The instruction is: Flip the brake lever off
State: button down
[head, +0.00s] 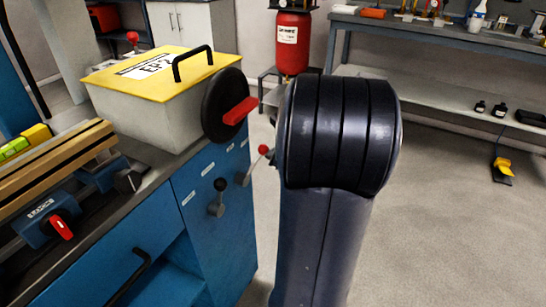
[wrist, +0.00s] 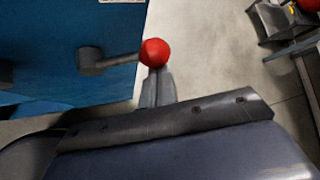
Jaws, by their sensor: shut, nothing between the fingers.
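A lever with a red ball knob (head: 264,149) sticks out from the right side of the blue cabinet front (head: 200,260). In the wrist view the lever's grey arm runs right from a round hub to the red knob (wrist: 154,52). My gripper (wrist: 157,82) is shut and empty, its fingertips right at the near side of the knob. I cannot tell whether they touch it. A second lever with a black knob (head: 220,185) stands to the left on the same panel. Small labels there are too small to read. My arm hides most of the gripper in the head view.
Above the levers is a black disc with a red handle (head: 240,110). A yellow-lidded box (head: 150,100) and a vise (head: 50,220) with wooden jaws sit on the cabinet. A red extinguisher (head: 292,45) and a workbench (head: 440,35) stand behind.

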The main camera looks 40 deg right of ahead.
aim_at(260, 151)
jog(key=shift+a+r+h+b, duration=0.2)
jog(key=shift+h+b, duration=0.1)
jog(key=shift+b, duration=0.4)
jog(key=a+n+h+b, duration=0.1)
jog(key=b, duration=0.1)
jog(key=s+a+r+t+h+b, duration=0.1)
jog(key=b, duration=0.2)
jog(key=a+r+n+t+b, duration=0.1)
jog(key=b, duration=0.1)
jog(key=shift+s+a+r+n+h+b, duration=0.2)
jog(key=shift+s+n+h+b, duration=0.1)
jog(key=shift+h+b, duration=0.1)
jog(key=shift+s+a+r+p, duration=0.2)
jog(key=shift+s+a+r, duration=0.05)
jog(key=shift+a, duration=0.4)
jog(key=shift+s+a+r+p, duration=0.2)
jog(key=shift+s+a+r, duration=0.05)
jog(key=shift+a, duration=0.4)
jog(key=shift+f, duration=0.1)
